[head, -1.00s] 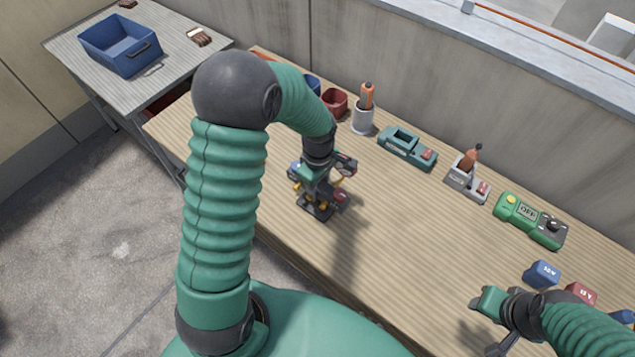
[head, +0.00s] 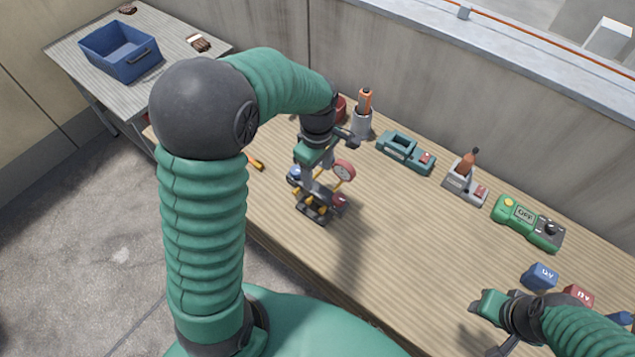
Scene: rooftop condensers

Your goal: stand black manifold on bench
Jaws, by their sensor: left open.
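The black manifold (head: 314,210) stands upright on the wooden bench (head: 385,235), left of the bench's middle. It has a red-rimmed gauge, yellow parts, and a blue and a red knob low on its sides. My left gripper (head: 326,160) is open just above and behind it, with its fingers spread near the manifold's top. The arm and gripper hide part of the manifold's upper side, and I cannot tell whether a finger touches it. My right gripper (head: 490,318) is low at the right over the bench; its fingers are partly hidden.
Along the bench's back stand a grey cup with an orange-handled tool (head: 362,118), a teal device (head: 405,151), a grey holder (head: 465,182) and a green meter (head: 527,223). Blue (head: 540,276) and red blocks sit near my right arm. A blue bin (head: 120,52) is on the side table. Mid-bench is clear.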

